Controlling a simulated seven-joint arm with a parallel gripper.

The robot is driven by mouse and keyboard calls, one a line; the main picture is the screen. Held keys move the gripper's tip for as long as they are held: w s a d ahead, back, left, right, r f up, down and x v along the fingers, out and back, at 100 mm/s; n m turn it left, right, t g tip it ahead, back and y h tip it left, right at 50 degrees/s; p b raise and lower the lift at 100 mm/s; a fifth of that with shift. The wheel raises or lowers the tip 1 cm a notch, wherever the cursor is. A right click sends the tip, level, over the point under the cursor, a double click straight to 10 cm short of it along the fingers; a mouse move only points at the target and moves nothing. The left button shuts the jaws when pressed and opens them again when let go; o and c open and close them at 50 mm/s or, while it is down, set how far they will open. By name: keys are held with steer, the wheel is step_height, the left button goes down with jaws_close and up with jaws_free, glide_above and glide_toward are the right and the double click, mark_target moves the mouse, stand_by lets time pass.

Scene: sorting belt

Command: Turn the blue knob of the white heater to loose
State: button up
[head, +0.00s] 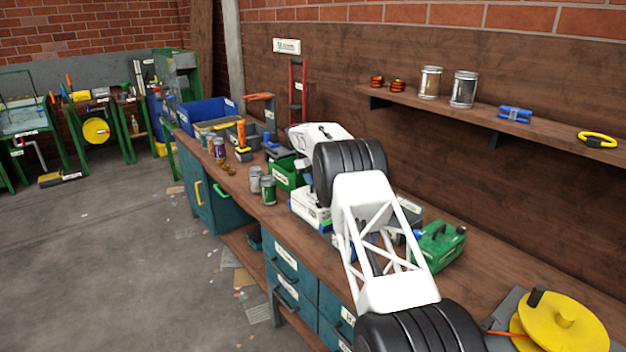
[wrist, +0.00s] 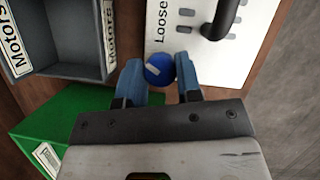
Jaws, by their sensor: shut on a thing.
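The white heater (wrist: 240,25) shows its top panel in the wrist view, with the word "Loose", several grey marks and a black handle. Its blue round knob (wrist: 159,66) has a pale mark on top and sits at the panel's left edge. My gripper (wrist: 160,82) is shut on the blue knob, one blue finger on each side. In the head view the white heater (head: 307,206) is on the workbench, partly hidden by my white arm; the knob and the fingertips cannot be made out there.
A grey bin labelled "Motors" (wrist: 60,68) stands left of the heater, with a green box (wrist: 58,118) nearer. On the bench (head: 250,196), jars (head: 268,190) stand at the front edge, and a green case (head: 440,246) and yellow disc (head: 565,322) lie right.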

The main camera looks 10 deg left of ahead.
steer(key=o, duration=0.9)
steer(key=shift+o, duration=0.2)
steer(key=v, duration=0.7)
steer(key=shift+a+r, duration=0.15)
steer(key=shift+r, duration=0.2)
steer(key=shift+w+r, duration=0.1)
